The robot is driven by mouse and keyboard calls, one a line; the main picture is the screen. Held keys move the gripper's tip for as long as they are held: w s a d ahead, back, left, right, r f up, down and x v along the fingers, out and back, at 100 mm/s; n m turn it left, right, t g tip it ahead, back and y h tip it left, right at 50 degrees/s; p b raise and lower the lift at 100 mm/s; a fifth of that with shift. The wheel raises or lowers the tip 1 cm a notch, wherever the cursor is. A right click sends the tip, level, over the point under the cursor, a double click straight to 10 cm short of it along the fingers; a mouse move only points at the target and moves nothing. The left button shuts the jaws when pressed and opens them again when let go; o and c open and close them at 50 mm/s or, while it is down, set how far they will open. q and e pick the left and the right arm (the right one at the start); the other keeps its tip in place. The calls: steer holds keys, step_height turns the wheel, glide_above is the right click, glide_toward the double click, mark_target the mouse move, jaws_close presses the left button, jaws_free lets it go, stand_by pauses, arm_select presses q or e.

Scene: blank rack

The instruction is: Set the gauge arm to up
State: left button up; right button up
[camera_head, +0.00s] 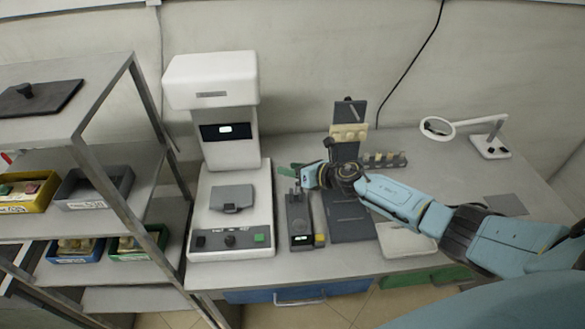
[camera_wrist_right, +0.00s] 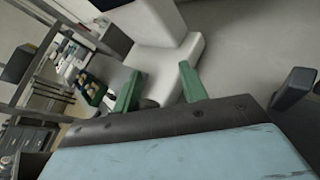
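A small dark gauge (camera_head: 297,217) with a lit display and a yellow block at its front right corner stands on the bench, right of the large white machine. Its far end lies close to my right gripper (camera_head: 285,171), and I cannot make out the gauge arm's position there. My right gripper points left, with its green fingers above the bench. In the right wrist view its two green fingers (camera_wrist_right: 160,88) stand apart with nothing held between them. A dark bar-like piece (camera_wrist_right: 295,89) shows to their right; I cannot tell what it is. My left gripper is not in view.
The white machine (camera_head: 266,205) stands close left of the gauge. A dark plate (camera_head: 350,221) lies to its right, with a dark upright stand (camera_head: 345,152) behind. A shelf rack (camera_head: 110,165) with bins is on the left. A magnifier lamp (camera_head: 490,147) stands at the far right.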

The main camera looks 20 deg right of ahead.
steer(key=shift+f, duration=0.1)
steer(key=s+d+r+p, duration=0.7)
steer(key=d+r, duration=0.2)
steer(key=r, duration=0.1)
steer(key=shift+s+r, duration=0.15)
steer(key=shift+s, duration=0.05)
stand_by(1.2)
stand_by(0.4)
steer(key=b+v, duration=0.1)
steer(key=v, duration=1.2)
steer(key=shift+s+b, duration=0.15)
steer(key=shift+b, duration=0.15)
